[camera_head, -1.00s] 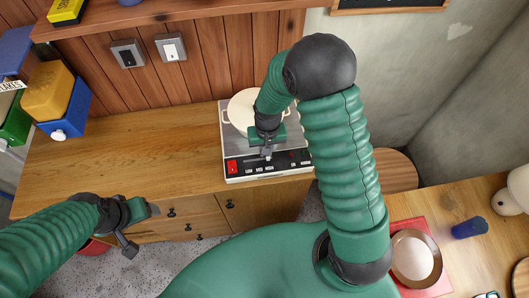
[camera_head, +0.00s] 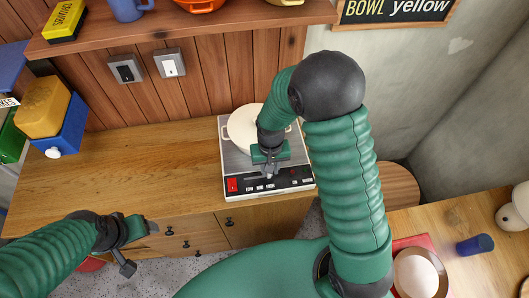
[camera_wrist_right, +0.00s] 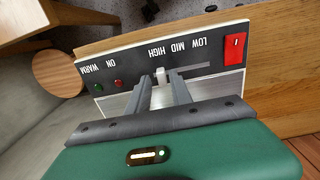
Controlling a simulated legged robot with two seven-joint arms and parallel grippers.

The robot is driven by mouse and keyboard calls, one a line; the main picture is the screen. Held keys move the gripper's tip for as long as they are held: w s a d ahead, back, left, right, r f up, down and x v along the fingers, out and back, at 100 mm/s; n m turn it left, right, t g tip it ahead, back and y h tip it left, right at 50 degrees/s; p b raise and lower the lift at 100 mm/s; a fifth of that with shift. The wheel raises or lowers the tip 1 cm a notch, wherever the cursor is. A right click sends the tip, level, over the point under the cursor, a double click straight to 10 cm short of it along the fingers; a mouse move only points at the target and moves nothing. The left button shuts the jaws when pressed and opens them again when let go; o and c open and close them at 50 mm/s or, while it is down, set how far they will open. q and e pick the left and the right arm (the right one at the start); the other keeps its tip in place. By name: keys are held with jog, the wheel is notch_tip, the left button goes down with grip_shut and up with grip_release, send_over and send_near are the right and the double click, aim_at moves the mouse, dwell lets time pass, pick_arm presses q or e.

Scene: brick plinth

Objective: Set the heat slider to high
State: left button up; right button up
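The cooker (camera_head: 228,160) stands on the wooden counter, with a white pot (camera_head: 240,127) on top. Its black front panel (camera_wrist_right: 215,57) carries LOW, MID and HIGH, upside down in the wrist view. The white slider knob (camera_wrist_right: 160,75) is at the HIGH end of its slot, beside the word HIGH. My right gripper (camera_wrist_right: 161,82) has its fingers on either side of the knob, slightly apart; whether they touch it I cannot tell. In the head view my right gripper (camera_head: 269,174) is over the panel. My left gripper (camera_head: 143,247) is open and empty, in front of the counter.
A red switch (camera_wrist_right: 234,48) sits at one end of the panel, and small green (camera_wrist_right: 98,87) and red (camera_wrist_right: 118,83) lights at the other. Wall switches (camera_head: 169,63) are behind. The counter left of the cooker is clear. A round stool (camera_head: 398,186) stands right.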

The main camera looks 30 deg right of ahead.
notch_tip(320, 180, up, 5)
jog(key=w+d, duration=0.1)
notch_tip(320, 180, up, 12)
send_over(264, 178)
pick_arm(q)
jog(key=shift+w+d+f+b, duration=0.2)
jog(key=shift+d+f+b, duration=0.65)
jog(key=shift+f, duration=0.05)
pick_arm(e)
jog(key=s+d+f+n+t, duration=0.2)
jog(key=s+f+n, duration=0.1)
jog(key=s+f, duration=0.4)
jog(key=shift+s+d+f+t, duration=0.15)
jog(key=shift+f+t, duration=0.25)
jog(key=shift+f, duration=0.35)
